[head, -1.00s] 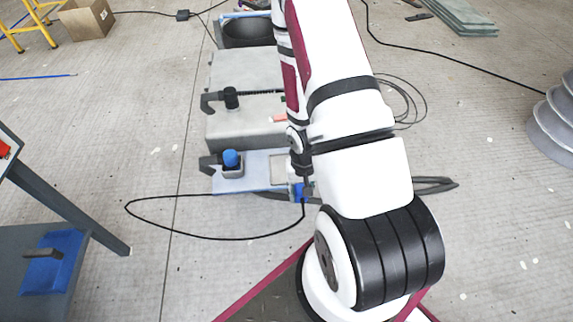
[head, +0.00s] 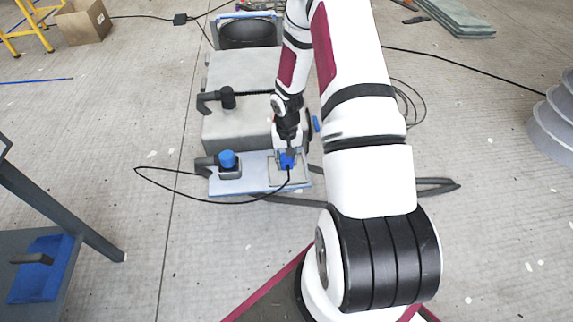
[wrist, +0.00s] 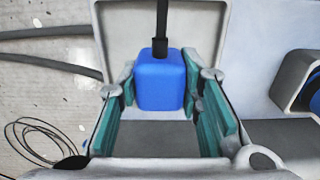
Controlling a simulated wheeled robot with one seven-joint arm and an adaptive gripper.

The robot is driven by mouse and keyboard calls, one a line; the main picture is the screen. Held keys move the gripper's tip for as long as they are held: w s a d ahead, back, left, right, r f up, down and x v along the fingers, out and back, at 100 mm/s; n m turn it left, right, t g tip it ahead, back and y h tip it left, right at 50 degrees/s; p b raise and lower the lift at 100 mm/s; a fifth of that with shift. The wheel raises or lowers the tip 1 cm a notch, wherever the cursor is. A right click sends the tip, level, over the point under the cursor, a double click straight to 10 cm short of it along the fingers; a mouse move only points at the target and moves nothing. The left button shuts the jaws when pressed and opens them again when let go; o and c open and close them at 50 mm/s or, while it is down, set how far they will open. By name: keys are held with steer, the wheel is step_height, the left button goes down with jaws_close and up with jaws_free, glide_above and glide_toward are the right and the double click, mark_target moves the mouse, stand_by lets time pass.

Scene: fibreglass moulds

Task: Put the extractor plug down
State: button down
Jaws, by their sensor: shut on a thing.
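The extractor plug is a blue block with a black cable, seen in the head view (head: 288,161) and the wrist view (wrist: 161,82). My gripper (head: 287,153) is shut on it; in the wrist view its teal pads (wrist: 165,97) stand on either side of the plug. The plug is over a pale square pad (wrist: 112,30) at the right end of a light blue board (head: 257,186). I cannot tell whether its underside touches the pad. The cable loops left from the plug.
Another blue plug (head: 228,159) sits in a grey socket on the board's left. A grey machine (head: 236,131) with a black handle stands behind the board. Dark hoses (head: 435,186) lie right. A grey bench (head: 55,237) stands left. The floor between bench and board is mostly clear.

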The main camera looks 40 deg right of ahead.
step_height(320, 180, down, 2)
steer(key=shift+f+b, duration=0.1)
steer(key=shift+b, duration=0.2)
steer(key=c, duration=1.1)
jaws_free()
